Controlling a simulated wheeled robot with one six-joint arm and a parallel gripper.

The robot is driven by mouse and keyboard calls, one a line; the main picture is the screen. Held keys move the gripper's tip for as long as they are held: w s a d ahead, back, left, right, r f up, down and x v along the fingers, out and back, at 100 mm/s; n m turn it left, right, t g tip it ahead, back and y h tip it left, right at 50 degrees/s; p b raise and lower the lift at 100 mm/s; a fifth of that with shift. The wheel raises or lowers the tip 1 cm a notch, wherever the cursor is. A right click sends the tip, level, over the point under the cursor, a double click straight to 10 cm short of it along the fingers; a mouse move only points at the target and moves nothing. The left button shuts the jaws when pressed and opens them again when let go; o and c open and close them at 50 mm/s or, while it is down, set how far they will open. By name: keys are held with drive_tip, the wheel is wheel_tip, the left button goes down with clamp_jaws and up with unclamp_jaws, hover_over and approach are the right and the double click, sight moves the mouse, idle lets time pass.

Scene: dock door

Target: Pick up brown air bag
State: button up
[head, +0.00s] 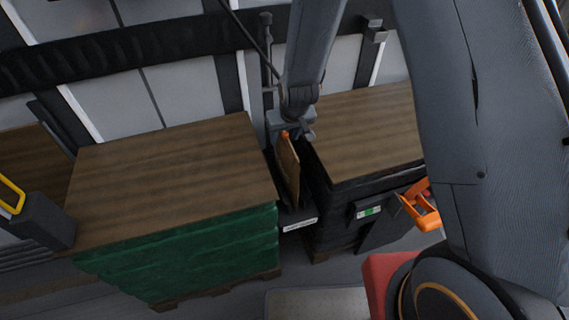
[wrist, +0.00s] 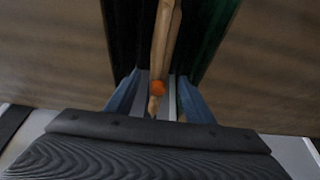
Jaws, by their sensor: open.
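My gripper (head: 291,132) is above the gap at the bag's top end. In the wrist view its two blue fingers (wrist: 157,92) are open, one on each side of the bag's near end. I cannot tell whether either finger touches the bag. The bag's lower part is partly hidden in the gap.
The green-wrapped stack (head: 180,255) is on the left, and the black-wrapped stack (head: 335,215) is close on the right. An orange tool (head: 422,208) sits at the right stack's front. A wall with dark posts (head: 228,85) stands behind. The gap is tight.

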drive_tip(key=shift+p+x, duration=0.55)
drive_tip(key=shift+x, duration=1.85)
drive_tip(key=shift+d, duration=0.15)
drive_tip(key=shift+c, duration=0.3)
clamp_jaws()
